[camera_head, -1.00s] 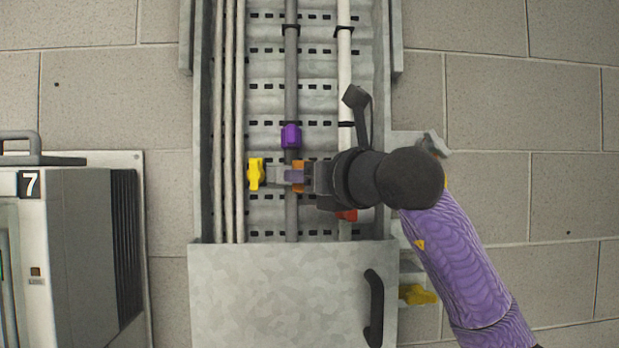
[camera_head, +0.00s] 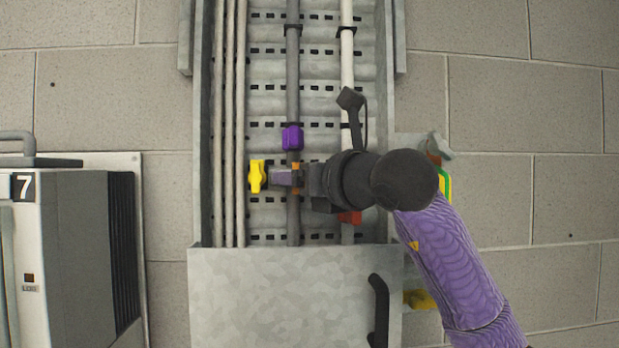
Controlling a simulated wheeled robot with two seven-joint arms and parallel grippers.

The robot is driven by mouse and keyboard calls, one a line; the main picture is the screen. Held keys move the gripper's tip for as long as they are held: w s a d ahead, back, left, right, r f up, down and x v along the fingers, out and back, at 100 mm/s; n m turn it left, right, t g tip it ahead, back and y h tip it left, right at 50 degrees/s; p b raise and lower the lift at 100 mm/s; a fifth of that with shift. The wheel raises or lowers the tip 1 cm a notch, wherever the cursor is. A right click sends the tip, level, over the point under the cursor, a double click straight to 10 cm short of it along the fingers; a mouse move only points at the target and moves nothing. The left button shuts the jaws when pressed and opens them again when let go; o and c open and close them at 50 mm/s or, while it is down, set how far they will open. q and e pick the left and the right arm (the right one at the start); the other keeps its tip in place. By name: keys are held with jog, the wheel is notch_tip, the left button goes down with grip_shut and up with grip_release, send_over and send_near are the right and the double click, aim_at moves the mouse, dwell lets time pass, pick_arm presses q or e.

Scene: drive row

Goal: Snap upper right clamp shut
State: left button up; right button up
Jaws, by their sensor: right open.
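My right gripper (camera_head: 289,178) reaches in from the right across the cable tray and is open. Its jaws are at the grey conduit, just right of a yellow clamp knob (camera_head: 257,176); I cannot tell whether they touch it. A purple clamp (camera_head: 292,138) sits on the grey conduit just above the jaws. A red clamp part (camera_head: 349,217) shows on the white conduit, partly hidden under my right wrist. I cannot tell for sure which is the upper right clamp or whether it is shut. My left gripper is not in view.
A metal cover (camera_head: 280,295) with a black handle (camera_head: 378,310) closes the lower tray. Right of the tray are a grey fitting (camera_head: 435,147) and a yellow part (camera_head: 420,299), partly behind my arm. A grey cabinet (camera_head: 75,260) marked 7 stands at the left.

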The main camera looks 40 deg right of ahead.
jog(key=shift+o, duration=0.4)
jog(key=shift+w+a, duration=0.1)
jog(key=shift+a, duration=0.1)
jog(key=shift+d, duration=0.1)
jog(key=shift+s+f+b, duration=0.15)
jog(key=shift+s+b, duration=0.15)
jog(key=shift+s, duration=0.05)
jog(key=s+b, duration=0.2)
jog(key=s, duration=0.7)
jog(key=shift+s+a+b, duration=0.15)
jog(key=shift+a+b, duration=0.15)
jog(key=shift+b, duration=0.05)
